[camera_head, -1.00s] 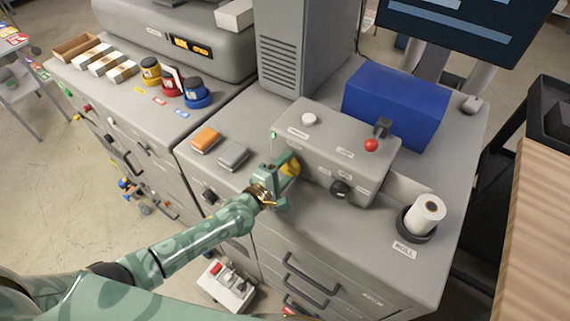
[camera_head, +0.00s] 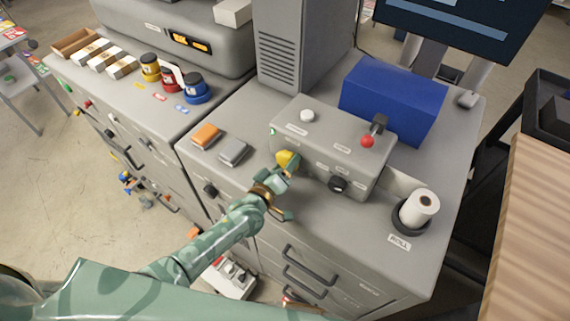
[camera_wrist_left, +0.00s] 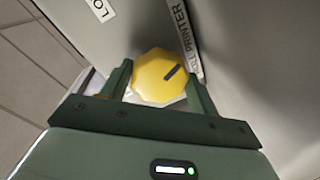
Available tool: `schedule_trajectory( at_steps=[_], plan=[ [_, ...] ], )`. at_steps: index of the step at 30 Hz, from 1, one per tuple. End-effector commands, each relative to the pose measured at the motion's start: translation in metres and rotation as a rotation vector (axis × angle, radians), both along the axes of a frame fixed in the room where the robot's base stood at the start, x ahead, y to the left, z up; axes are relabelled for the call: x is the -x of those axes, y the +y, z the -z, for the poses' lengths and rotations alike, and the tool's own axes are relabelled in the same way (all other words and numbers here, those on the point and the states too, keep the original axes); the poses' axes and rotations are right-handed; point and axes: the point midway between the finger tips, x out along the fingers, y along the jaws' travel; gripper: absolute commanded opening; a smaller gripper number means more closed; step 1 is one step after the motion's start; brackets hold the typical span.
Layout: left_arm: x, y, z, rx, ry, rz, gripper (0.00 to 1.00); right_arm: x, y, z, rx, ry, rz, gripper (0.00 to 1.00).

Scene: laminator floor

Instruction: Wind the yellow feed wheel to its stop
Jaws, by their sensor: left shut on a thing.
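The yellow feed wheel (camera_head: 287,159) sits on the front face of the grey control box (camera_head: 335,150), at its left end. In the left wrist view the wheel (camera_wrist_left: 160,77) is a faceted yellow knob with a dark pointer mark, which slants up to the right. My left gripper (camera_head: 282,172) is at the wheel from the front, with its fingers (camera_wrist_left: 160,92) on either side of the wheel's rim, shut on it. The wheel's lower side is partly hidden by the gripper in the head view. My right gripper is in neither view.
The box also carries a black knob (camera_head: 338,184), a red-tipped lever (camera_head: 368,140) and a white button (camera_head: 307,116). A white roll (camera_head: 420,207) stands at the right. Orange (camera_head: 205,135) and grey (camera_head: 233,151) blocks lie left of the box. A blue block (camera_head: 394,100) is behind.

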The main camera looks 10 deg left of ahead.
Motion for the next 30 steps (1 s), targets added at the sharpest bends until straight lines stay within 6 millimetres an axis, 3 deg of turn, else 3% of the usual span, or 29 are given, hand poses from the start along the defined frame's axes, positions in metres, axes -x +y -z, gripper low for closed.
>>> schedule_trajectory(
  at_steps=[9,23,24,26,30],
  plan=[
    [0.0028,-0.0002,0.0052,-0.097,-0.027,0.003,0.38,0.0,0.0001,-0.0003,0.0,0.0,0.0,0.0],
    [0.0029,0.0001,0.0057,-0.109,-0.031,0.003,0.38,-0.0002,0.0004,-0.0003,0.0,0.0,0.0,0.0],
    [0.003,0.0001,0.0057,-0.109,-0.031,0.003,0.63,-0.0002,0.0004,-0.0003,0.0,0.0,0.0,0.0],
    [0.0027,0.0002,0.0055,-0.109,-0.032,0.002,0.8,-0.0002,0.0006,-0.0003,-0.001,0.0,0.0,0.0],
    [0.0017,0.0002,0.0037,-0.107,-0.036,0.002,0.81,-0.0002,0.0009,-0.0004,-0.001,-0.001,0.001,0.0]
  ],
)
